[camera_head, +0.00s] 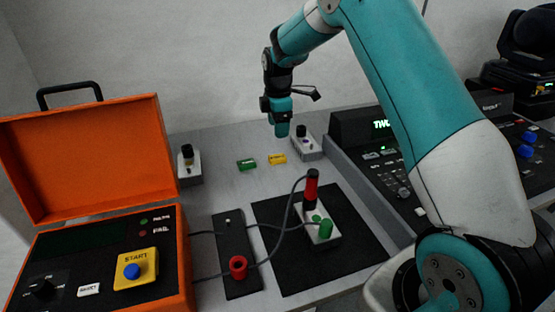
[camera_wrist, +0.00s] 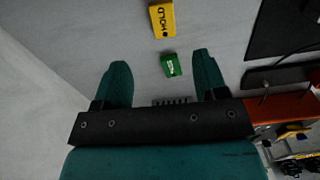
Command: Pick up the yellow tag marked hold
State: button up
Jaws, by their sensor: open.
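The yellow tag marked HOLD (camera_wrist: 162,19) lies flat on the grey table, at the top of the wrist view, beyond my fingertips. It also shows in the head view (camera_head: 277,159). A green tag (camera_wrist: 171,64) lies beside it, closer to my gripper, with lettering too small to read surely; it is left of the yellow tag in the head view (camera_head: 246,164). My gripper (camera_wrist: 161,72) is open and empty, its teal fingers apart above the table. In the head view my gripper (camera_head: 281,130) hangs near the yellow tag, at the table's back.
An open orange case (camera_head: 185,262) with a START button stands at left. A black mat (camera_head: 275,215) carries a grey block with a red and black cylinder (camera_head: 311,186). Two small grey blocks (camera_head: 188,172) (camera_head: 308,150) flank the tags. A black console (camera_head: 365,140) stands at right.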

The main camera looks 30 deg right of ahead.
send_over(277, 157)
jog(key=f, duration=0.5)
jog(key=shift+w+d, duration=0.1)
jog(key=shift+d, duration=0.1)
jog(key=shift+a+f+p, duration=0.15)
jog(key=shift+f+p, duration=0.4)
jog(key=shift+f, duration=2.15)
jog(key=c, duration=1)
